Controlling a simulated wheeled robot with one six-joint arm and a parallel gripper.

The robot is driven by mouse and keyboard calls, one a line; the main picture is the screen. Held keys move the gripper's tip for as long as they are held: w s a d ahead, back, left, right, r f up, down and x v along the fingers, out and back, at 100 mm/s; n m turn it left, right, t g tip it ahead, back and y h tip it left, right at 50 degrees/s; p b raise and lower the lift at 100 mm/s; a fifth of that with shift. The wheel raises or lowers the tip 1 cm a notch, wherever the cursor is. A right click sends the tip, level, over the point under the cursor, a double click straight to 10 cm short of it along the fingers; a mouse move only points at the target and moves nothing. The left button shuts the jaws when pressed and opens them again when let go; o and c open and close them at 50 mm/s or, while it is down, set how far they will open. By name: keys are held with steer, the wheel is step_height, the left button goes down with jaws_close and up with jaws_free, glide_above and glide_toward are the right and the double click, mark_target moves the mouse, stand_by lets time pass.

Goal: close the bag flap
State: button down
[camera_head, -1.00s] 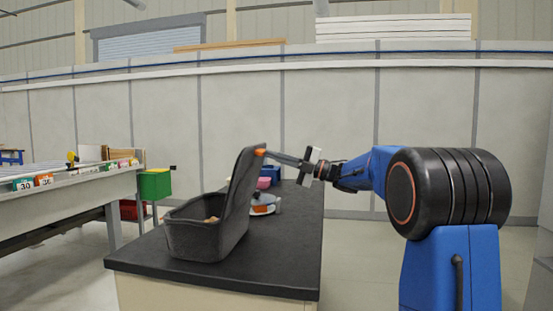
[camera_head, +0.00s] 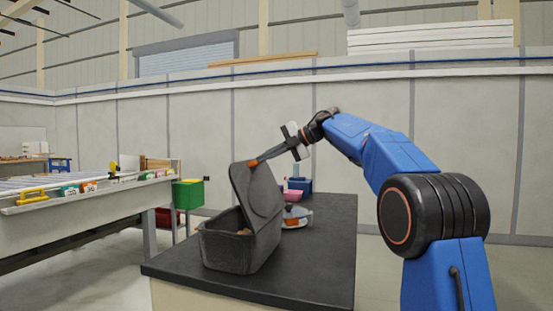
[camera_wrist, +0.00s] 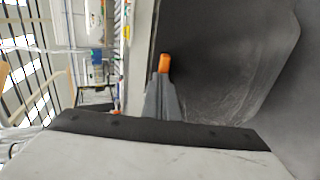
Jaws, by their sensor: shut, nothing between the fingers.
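The dark grey bag (camera_head: 232,251) stands on the near part of the black table, its opening partly visible with something tan inside.
The black table (camera_head: 325,250) has a pink item (camera_head: 292,195), a blue bin (camera_head: 300,184) and a white-and-orange object (camera_head: 296,217) behind the bag. A long workbench (camera_head: 75,220) and a green bin (camera_head: 188,194) stand to the left. The table's right side is clear.

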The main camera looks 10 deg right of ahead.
steer(key=d+f+x, duration=0.1)
steer(key=f+x, duration=0.1)
steer(key=x, duration=0.9)
steer(key=s+d+f+x, duration=0.1)
steer(key=f+x, duration=0.2)
steer(key=x, duration=0.9)
steer(key=shift+s, duration=0.15)
